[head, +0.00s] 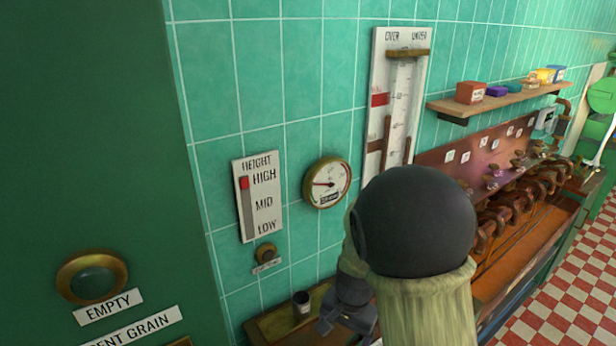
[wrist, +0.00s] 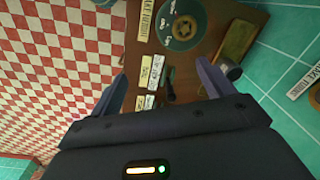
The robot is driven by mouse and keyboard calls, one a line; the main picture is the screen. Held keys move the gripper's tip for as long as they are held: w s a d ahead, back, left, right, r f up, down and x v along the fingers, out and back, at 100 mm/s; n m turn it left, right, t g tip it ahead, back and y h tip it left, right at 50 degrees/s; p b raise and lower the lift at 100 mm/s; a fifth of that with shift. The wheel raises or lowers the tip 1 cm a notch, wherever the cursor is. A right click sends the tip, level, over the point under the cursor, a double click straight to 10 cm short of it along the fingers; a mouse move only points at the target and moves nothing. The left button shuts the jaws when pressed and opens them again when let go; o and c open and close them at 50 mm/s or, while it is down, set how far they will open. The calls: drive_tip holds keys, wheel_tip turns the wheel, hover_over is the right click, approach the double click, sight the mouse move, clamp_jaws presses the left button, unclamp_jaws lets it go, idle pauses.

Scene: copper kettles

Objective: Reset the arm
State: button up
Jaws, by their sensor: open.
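A dark thin-handled thing (wrist: 170,85) and several paper labels (wrist: 151,85) show between the fingers, seemingly on the counter beyond.
A green wall carries a height scale (head: 258,195), a round gauge (head: 327,183) and a tall slider panel (head: 400,90). A shelf (head: 500,98) holds small boxes. A bench with several brown levers (head: 520,200) runs right. Checkered floor (head: 560,300) looks clear.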

drive_tip(key=s+d+r+n+t+b, duration=0.1)
drive_tip(key=s+d+r+n+t, duration=0.1)
drive_tip(key=s+d+n, duration=0.4)
drive_tip(key=shift+s+d+r+b, duration=0.35)
drive_tip(key=shift+s+d+r, duration=0.4)
drive_tip(key=shift+s, duration=0.5)
drive_tip(key=shift+a+r, duration=0.1)
drive_tip(key=shift+a, duration=0.05)
